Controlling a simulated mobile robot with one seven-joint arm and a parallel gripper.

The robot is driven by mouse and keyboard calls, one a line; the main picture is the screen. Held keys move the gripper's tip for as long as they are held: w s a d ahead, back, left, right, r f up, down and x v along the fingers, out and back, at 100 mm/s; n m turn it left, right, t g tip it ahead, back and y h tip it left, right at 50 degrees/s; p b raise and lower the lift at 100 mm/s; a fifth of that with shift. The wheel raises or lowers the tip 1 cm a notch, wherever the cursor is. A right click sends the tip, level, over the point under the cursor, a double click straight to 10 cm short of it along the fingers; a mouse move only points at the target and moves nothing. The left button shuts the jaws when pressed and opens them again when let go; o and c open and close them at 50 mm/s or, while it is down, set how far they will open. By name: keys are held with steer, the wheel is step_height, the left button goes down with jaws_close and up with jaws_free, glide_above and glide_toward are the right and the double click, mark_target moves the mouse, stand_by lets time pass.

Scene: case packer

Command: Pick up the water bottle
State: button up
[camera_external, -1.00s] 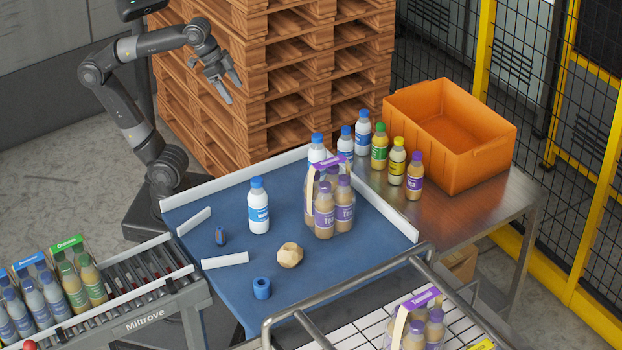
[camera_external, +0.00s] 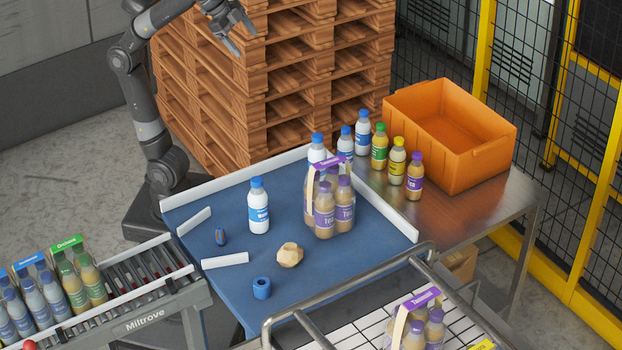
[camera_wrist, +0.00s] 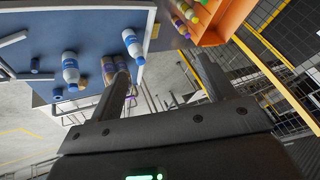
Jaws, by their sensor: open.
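A white water bottle with a blue cap and blue label (camera_external: 259,213) stands upright on the blue table (camera_external: 225,285), left of the tea pack. A second blue-capped white bottle (camera_external: 317,152) stands behind the tea pack, partly hidden by it. Two such bottles show in the wrist view, one at the left (camera_wrist: 70,72) and one nearer the middle (camera_wrist: 134,45). My gripper (camera_external: 243,42) is open and empty, high up in front of the pallet stack, well away from the bottles. In the wrist view its fingers (camera_wrist: 163,75) are spread apart with nothing between them.
The purple-capped tea pack (camera_external: 324,220) stands beside the bottle. A beige lump (camera_external: 290,255), a blue ring (camera_external: 261,288) and a small blue item (camera_external: 221,236) lie nearby. White rails (camera_external: 225,260) edge the table. More bottles (camera_external: 397,162) and an orange crate (camera_external: 480,158) stand right.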

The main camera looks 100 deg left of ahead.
steer(key=w+d+m+t+y, duration=0.3)
steer(key=w+d+m+t, duration=0.2)
steer(key=w+d+m, duration=0.7)
steer(key=s+d+m+t+h, duration=0.3)
steer(key=d+m, duration=0.7)
steer(key=m, duration=0.1)
steer(key=s+d+m+t+h, duration=0.2)
steer(key=d+m+t+h, duration=0.15)
steer(key=d+m, duration=0.75)
steer(key=shift+n, duration=0.3)
steer(key=f, duration=2.2)
steer(key=a+f, duration=0.1)
steer(key=f, duration=1)
steer(key=shift+w+d+r, duration=0.1)
steer(key=shift+w+r, duration=0.05)
steer(key=shift+w, duration=0.45)
glide_above(267, 230)
steer(key=a, duration=0.1)
steer(key=shift+s, duration=0.2)
steer(key=shift+c, duration=0.5)
